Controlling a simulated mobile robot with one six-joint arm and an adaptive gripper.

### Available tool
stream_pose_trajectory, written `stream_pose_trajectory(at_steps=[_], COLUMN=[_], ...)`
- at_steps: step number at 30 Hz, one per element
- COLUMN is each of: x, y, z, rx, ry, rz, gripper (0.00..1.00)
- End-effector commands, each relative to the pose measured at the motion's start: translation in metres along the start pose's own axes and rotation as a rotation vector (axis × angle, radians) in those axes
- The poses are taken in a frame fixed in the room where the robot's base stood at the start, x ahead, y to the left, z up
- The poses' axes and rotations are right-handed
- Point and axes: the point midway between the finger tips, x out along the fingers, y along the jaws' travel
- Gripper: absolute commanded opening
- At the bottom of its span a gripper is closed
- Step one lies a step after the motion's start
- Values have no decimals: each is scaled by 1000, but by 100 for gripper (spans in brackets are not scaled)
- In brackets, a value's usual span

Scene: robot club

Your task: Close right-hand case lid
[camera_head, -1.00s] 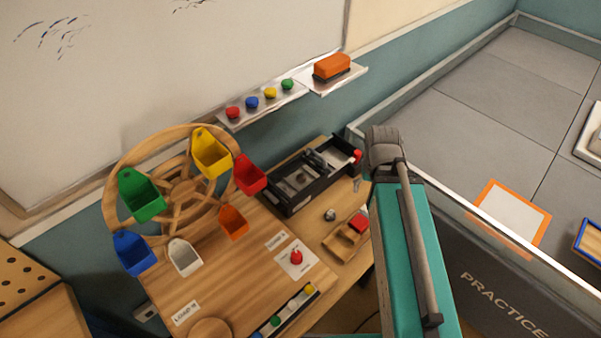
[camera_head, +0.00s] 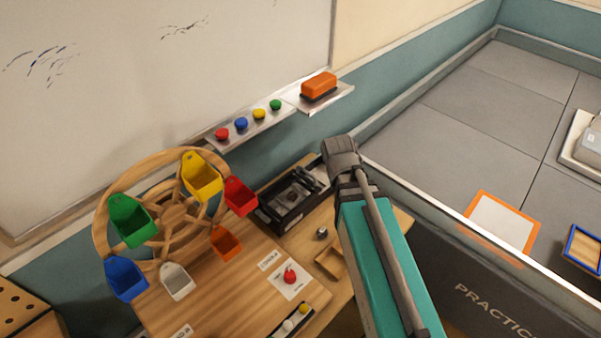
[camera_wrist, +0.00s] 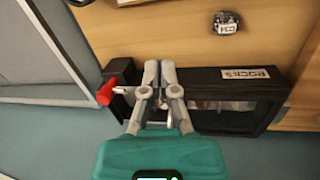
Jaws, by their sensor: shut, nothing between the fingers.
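A long black case (camera_head: 283,204) lies at the back of the wooden table, below the whiteboard tray, with grey parts inside it. In the head view my arm hides its right end. In the wrist view the black case (camera_wrist: 218,118) carries a white label (camera_wrist: 246,73) reading ROCKS, and a red knob (camera_wrist: 107,94) shows at its left end. My gripper (camera_wrist: 158,68) is shut and empty, with its fingers over the case near the red knob. I cannot tell whether the fingers touch it, nor make out the lid's position. In the head view the fingers are hidden.
A small silver lump (camera_wrist: 227,22) lies on the table beside the case. A wooden wheel (camera_head: 170,212) with coloured buckets stands left of the case. A wooden tray (camera_head: 330,259) lies in front of it. A grey walled practice area (camera_head: 480,130) is at the right.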

Motion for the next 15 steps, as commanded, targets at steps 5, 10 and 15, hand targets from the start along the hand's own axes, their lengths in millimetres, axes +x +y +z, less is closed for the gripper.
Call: stream_pose_trajectory(at_steps=[5,10,15], x=[-14,-28,-44], y=[-12,-25,-41], z=[-31,-58,-86], rx=[-339,-662,-982], ry=[-20,-59,-116], rz=[101,197,293], gripper=[0,0,0])
